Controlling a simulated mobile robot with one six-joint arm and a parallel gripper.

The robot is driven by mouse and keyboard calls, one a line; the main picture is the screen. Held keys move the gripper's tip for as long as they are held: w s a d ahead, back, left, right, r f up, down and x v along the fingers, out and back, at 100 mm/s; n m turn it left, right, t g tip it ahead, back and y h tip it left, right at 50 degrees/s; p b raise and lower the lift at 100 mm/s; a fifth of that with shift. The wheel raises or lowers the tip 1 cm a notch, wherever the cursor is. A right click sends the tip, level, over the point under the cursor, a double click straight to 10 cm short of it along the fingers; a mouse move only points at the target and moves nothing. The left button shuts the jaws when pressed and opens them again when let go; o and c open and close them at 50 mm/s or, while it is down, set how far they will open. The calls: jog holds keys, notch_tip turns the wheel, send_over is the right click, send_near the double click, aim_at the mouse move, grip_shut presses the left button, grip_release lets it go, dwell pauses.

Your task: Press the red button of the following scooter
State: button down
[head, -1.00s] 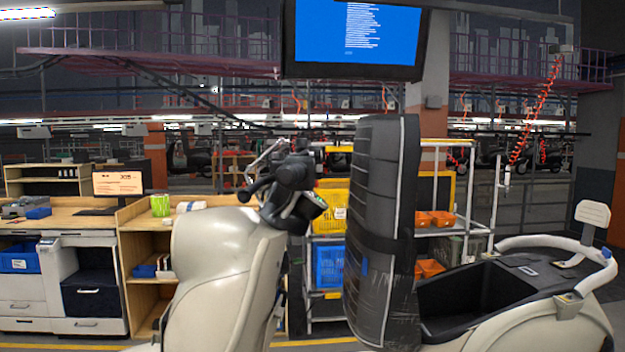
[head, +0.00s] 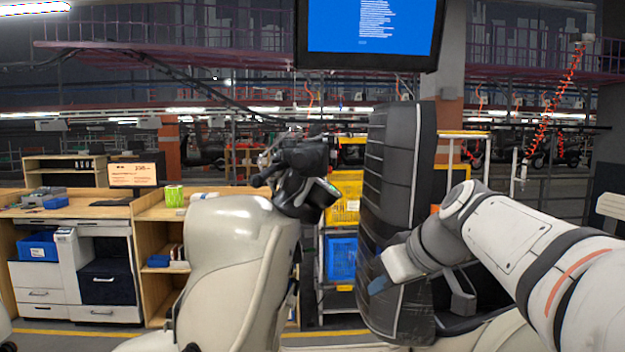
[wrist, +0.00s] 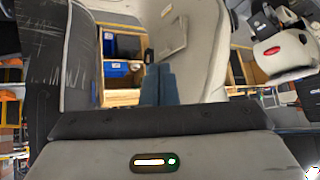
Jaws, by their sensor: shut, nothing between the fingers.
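The cream scooter (head: 232,262) stands left of centre in the head view, with its dark handlebar and display (head: 318,195) at the top. No red button can be made out on it there. In the wrist view a red oval spot (wrist: 272,50) shows on a pale part at the upper right; I cannot tell whether it is a button or a light.
A yellow crate (head: 345,197) and a blue crate (head: 341,258) sit on a rack behind. Wooden desks (head: 160,212) with drawers stand at the left. A monitor (head: 370,30) hangs above.

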aim_at(329, 170)
jog(key=w+d+r+n+t+y, duration=0.1)
jog(key=w+d+r+n, duration=0.1)
jog(key=r, duration=0.4)
jog(key=w+d+r+n+t+y, duration=0.1)
jog(key=w+r+n+t, duration=0.1)
jog(key=r, duration=0.4)
jog(key=w+d+r+n+t+y, duration=0.1)
jog(key=w+d+r+n, duration=0.1)
jog(key=r, duration=0.4)
jog(key=w+n, duration=0.1)
jog(key=w, duration=0.1)
jog(key=shift+w+d+t+y+b, duration=0.3)
jog(key=shift+y+b, duration=0.05)
jog(key=shift+y, duration=0.05)
jog(key=shift+a+r, duration=0.15)
jog(key=w+a+p, duration=0.1)
jog(key=a, duration=0.7)
jog(key=shift+w+a+p, duration=0.2)
jog(key=shift+w+p, duration=0.05)
jog(key=shift+p, duration=0.05)
jog(key=shift+a, duration=0.1)
jog(key=shift+w+a+b, duration=0.1)
jog(key=shift+a+b, duration=0.25)
jog(key=shift+b, duration=0.05)
